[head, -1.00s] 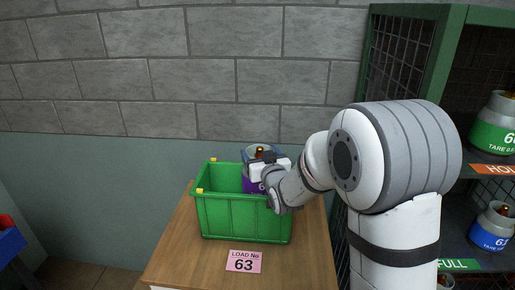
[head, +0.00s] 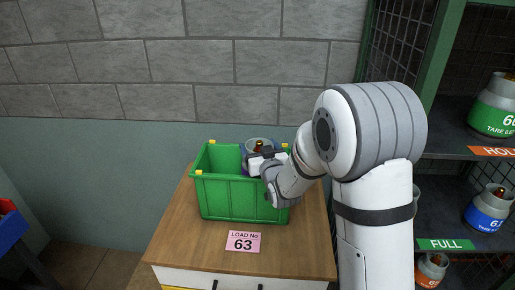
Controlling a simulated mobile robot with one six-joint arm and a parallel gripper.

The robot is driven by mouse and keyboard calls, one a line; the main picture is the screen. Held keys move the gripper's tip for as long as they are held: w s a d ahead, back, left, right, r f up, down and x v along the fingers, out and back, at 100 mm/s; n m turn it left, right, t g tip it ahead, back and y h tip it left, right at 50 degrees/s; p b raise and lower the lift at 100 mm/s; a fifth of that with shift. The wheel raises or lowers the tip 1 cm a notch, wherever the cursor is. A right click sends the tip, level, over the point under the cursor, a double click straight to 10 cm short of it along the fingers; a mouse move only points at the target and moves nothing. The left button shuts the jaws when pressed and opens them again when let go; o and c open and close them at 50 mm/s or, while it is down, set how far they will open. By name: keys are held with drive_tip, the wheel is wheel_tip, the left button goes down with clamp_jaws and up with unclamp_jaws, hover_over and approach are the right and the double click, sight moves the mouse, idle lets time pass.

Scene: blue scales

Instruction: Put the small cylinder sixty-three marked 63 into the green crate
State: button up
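The small cylinder (head: 258,146), with a grey collar and a brass valve, is upright at the right part of the green crate (head: 235,203). Only its top and a sliver of purple body show; my gripper and the crate hide the rest, including its number. My gripper (head: 256,160) reaches in from the right over the crate's right side and appears shut on the cylinder near its collar. The fingertips are mostly hidden. I cannot tell whether the cylinder touches the crate floor.
The crate stands on a wooden-topped cabinet (head: 180,251) with a pink "LOAD No 63" card (head: 243,242) in front. A shelf rack at the right holds a green cylinder (head: 495,108), a blue one (head: 487,209) and an orange one (head: 431,269). A grey block wall stands behind.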

drive_tip(key=o, duration=0.4)
drive_tip(key=shift+r, duration=0.1)
drive_tip(key=shift+r, duration=0.1)
drive_tip(key=shift+r+p, duration=0.2)
drive_tip(key=shift+p, duration=0.25)
drive_tip(key=s+d+f+m+g+h+b, duration=0.1)
drive_tip(key=s+d+g+h, duration=0.1)
drive_tip(key=s+d, duration=0.3)
drive_tip(key=s+d+f+m+g+h+b, duration=0.1)
drive_tip(key=s+d+g, duration=0.4)
drive_tip(key=s, duration=0.8)
drive_tip(key=s+d+f+m+g+h+b, duration=0.1)
drive_tip(key=s+d+g+h, duration=0.2)
drive_tip(key=s+d, duration=0.4)
drive_tip(key=shift+s+d+f+g, duration=0.1)
drive_tip(key=shift+s+f+g, duration=0.05)
drive_tip(key=shift+s, duration=0.3)
drive_tip(key=shift+s+d+f+g, duration=0.1)
drive_tip(key=shift+s+f+g, duration=0.05)
drive_tip(key=shift+s, duration=0.3)
drive_tip(key=s+g, duration=0.1)
drive_tip(key=s, duration=0.2)
drive_tip(key=s+d+g, duration=0.1)
drive_tip(key=s, duration=0.2)
drive_tip(key=s+m+g, duration=0.1)
drive_tip(key=s, duration=0.1)
drive_tip(key=shift+s+d+r+g, duration=0.2)
drive_tip(key=shift+s+g, duration=0.1)
drive_tip(key=shift+s, duration=0.1)
drive_tip(key=shift+c, duration=0.2)
